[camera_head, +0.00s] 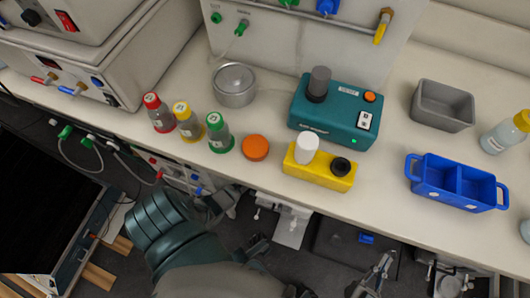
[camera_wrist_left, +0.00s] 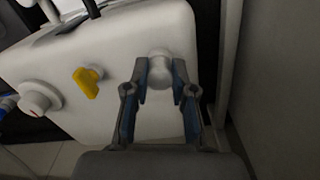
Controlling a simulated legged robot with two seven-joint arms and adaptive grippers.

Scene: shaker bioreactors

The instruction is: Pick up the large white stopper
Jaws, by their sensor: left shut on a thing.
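In the left wrist view my left gripper (camera_wrist_left: 160,80) is shut on a white rounded stopper (camera_wrist_left: 159,63), held between its blue-padded fingertips. It is in front of a white panel (camera_wrist_left: 110,60); whether the stopper touches the panel is unclear. In the head view the held stopper and my left fingertips are not clearly seen. A white upright cylinder (camera_head: 307,148) stands in a yellow block (camera_head: 320,176) on the bench, beside a black round piece (camera_head: 341,165). My right gripper (camera_head: 374,276) is low at the bottom right, in front of the bench; its finger opening is unclear.
The panel bears a yellow tap (camera_wrist_left: 87,82) and a white knob (camera_wrist_left: 40,98). The bench holds capped bottles (camera_head: 188,122), an orange disc (camera_head: 255,147), a teal device (camera_head: 334,115), a grey bin (camera_head: 442,106) and a blue tray (camera_head: 456,184). White machines stand at the upper left.

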